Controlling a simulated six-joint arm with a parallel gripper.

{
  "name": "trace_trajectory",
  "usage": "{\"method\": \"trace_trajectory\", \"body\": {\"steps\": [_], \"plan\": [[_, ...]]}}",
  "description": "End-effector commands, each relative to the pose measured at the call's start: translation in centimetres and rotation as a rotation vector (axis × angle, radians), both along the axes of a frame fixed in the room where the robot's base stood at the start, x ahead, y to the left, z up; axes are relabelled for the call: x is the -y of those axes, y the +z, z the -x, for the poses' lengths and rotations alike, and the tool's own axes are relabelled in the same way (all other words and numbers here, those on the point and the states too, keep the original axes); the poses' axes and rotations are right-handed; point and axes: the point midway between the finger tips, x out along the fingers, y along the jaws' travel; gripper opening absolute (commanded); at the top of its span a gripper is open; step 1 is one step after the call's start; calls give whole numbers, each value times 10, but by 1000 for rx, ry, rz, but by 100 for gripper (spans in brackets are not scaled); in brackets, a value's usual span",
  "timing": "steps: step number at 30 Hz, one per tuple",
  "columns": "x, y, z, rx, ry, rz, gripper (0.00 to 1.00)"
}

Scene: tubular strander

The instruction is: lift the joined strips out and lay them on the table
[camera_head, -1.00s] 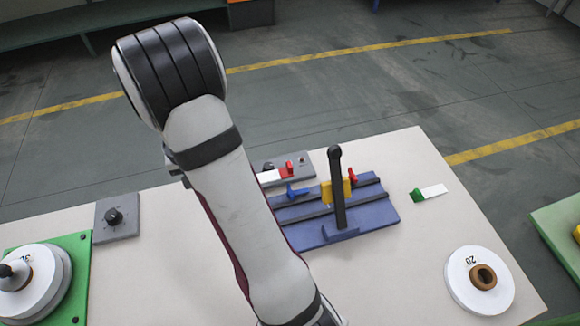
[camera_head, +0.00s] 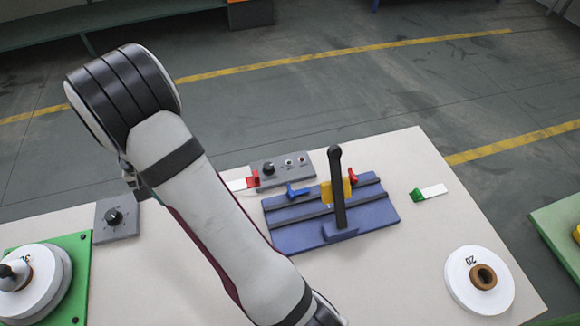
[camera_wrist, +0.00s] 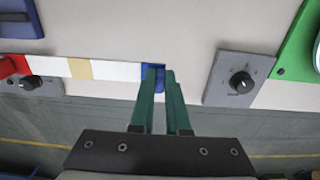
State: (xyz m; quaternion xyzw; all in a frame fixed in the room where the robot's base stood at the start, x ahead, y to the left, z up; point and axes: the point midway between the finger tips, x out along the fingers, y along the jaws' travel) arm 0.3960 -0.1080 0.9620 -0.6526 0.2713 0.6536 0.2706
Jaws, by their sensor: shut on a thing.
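My gripper (camera_wrist: 160,72) is shut on the blue end (camera_wrist: 152,78) of the joined strips in the wrist view. The joined strips (camera_wrist: 115,71) run left from it: white, a tan band (camera_wrist: 79,69) at the joint, white, then a red end (camera_wrist: 8,66). In the head view my arm hides the gripper and most of the strips; only a white part (camera_head: 237,185) and the red end (camera_head: 254,179) show, left of the blue fixture (camera_head: 350,220). I cannot tell how high the strips are above the table (camera_head: 400,270).
A grey control box (camera_head: 283,168) lies beside the red end. A grey knob box (camera_wrist: 228,92) and a green base (camera_wrist: 300,45) are to the right in the wrist view. The fixture has an upright black lever (camera_head: 337,185).

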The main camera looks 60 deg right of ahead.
Motion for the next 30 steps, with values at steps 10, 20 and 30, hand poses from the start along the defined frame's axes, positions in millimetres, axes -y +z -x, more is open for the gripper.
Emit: {"method": "trace_trajectory", "body": {"steps": [10, 20, 30], "plan": [[-21, 0, -20, 1, 3, 1, 0], [-37, 0, -35, 1, 1, 1, 0], [-38, 0, -36, 1, 1, 1, 0]]}}
